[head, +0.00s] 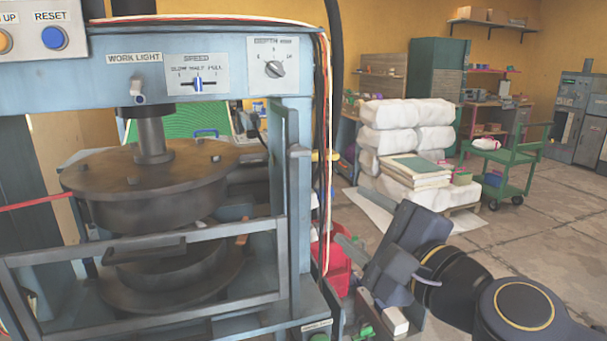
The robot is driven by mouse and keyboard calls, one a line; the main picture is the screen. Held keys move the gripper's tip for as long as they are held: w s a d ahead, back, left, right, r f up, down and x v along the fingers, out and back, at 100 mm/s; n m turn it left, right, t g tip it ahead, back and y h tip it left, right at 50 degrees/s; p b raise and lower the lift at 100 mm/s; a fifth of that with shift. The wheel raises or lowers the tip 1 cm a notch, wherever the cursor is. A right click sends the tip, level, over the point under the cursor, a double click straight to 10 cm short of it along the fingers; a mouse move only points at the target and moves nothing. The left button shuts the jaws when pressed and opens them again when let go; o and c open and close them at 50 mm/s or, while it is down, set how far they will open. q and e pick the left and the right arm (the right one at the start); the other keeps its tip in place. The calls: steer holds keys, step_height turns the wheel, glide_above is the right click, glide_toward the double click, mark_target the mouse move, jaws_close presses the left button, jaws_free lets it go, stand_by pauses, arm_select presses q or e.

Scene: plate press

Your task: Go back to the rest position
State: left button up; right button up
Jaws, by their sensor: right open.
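The blue plate press (235,100) fills the left half of the head view. Its thick round upper plate (150,185) hangs from a central ram above a lower round base (165,280). A grey barred guard frame (205,235) stands in front of the plates. My right gripper (352,275) is at the lower middle, just right of the press, with its arm coming in from the lower right. It is open, and I see nothing held between its fingers. My left gripper is not in view.
A red bin (336,265) and small items sit behind and below my right gripper, close to the press. White wrapped bales (390,140) on a pallet stand behind. A green cart (512,165) is at the right. The concrete floor between is mostly open.

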steer(key=s+d+f+n+g+h, duration=0.2)
steer(key=s+d+f+n+g, duration=0.25)
steer(key=f, duration=0.55)
steer(key=s+d+f+n+g+h, duration=0.15)
steer(key=s+d+f+n, duration=0.25)
steer(key=s+f+n, duration=0.4)
steer(key=s+d+f+n+g+h, duration=0.1)
steer(key=s+d+f+n+g, duration=0.3)
steer(key=f, duration=0.7)
step_height(320, 180, up, 14)
steer(key=s+p, duration=0.1)
steer(key=p, duration=1.3)
steer(key=shift+a, duration=0.15)
